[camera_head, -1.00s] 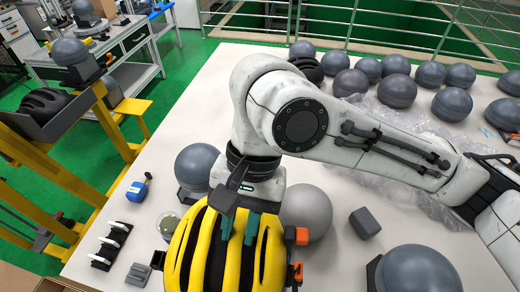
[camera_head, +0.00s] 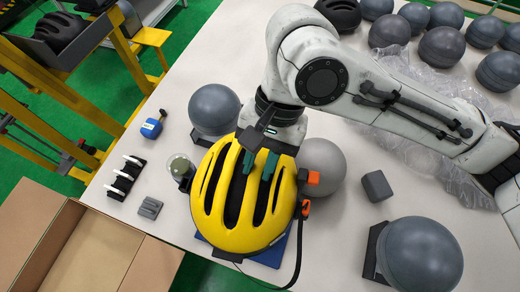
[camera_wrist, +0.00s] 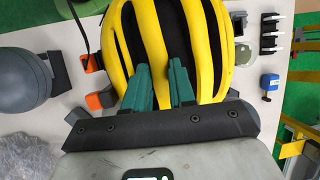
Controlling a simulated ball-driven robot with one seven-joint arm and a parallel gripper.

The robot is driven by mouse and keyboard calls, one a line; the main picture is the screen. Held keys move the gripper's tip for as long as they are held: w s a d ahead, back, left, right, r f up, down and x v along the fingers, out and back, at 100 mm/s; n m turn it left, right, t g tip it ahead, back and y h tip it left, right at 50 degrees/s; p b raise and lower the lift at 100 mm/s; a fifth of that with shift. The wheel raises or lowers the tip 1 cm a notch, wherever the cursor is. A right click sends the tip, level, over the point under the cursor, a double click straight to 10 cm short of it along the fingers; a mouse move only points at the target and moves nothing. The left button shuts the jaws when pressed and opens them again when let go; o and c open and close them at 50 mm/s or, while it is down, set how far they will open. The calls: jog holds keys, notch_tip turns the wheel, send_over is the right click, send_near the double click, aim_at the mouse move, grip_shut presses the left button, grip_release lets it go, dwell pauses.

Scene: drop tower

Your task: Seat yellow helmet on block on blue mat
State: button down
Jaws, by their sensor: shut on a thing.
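The yellow helmet (camera_head: 243,196) with black vents is in the lower middle of the head view, over the blue mat (camera_head: 272,252). Only parts of the mat's near and right edges show; the rest is hidden under the helmet. The block on the mat is hidden, so I cannot tell whether the helmet touches it. My gripper (camera_head: 260,170) comes down from above, with its green fingers shut on the helmet. The helmet (camera_wrist: 165,40) fills the top middle of the wrist view, with the fingers (camera_wrist: 167,85) pressed into its vents.
A dark grey ball (camera_head: 214,109) on a stand and a light grey ball (camera_head: 320,167) stand close behind the helmet. A big dark ball (camera_head: 419,254) and a small grey block (camera_head: 376,186) are to the right. An open cardboard box (camera_head: 75,248) is at the lower left.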

jog(key=shift+f, duration=0.8)
notch_tip(320, 180, down, 5)
jog(key=b, duration=0.4)
jog(key=shift+f+b, duration=0.2)
jog(key=shift+b, duration=0.2)
jog(key=shift+f+b, duration=0.4)
jog(key=shift+f, duration=0.7)
jog(key=shift+r, duration=0.1)
jog(key=shift+p, duration=0.4)
jog(key=shift+f, duration=0.2)
jog(key=shift+a+r+p, duration=0.1)
jog(key=shift+a+p, duration=0.05)
jog(key=shift+p, duration=0.4)
jog(key=shift+f, duration=0.55)
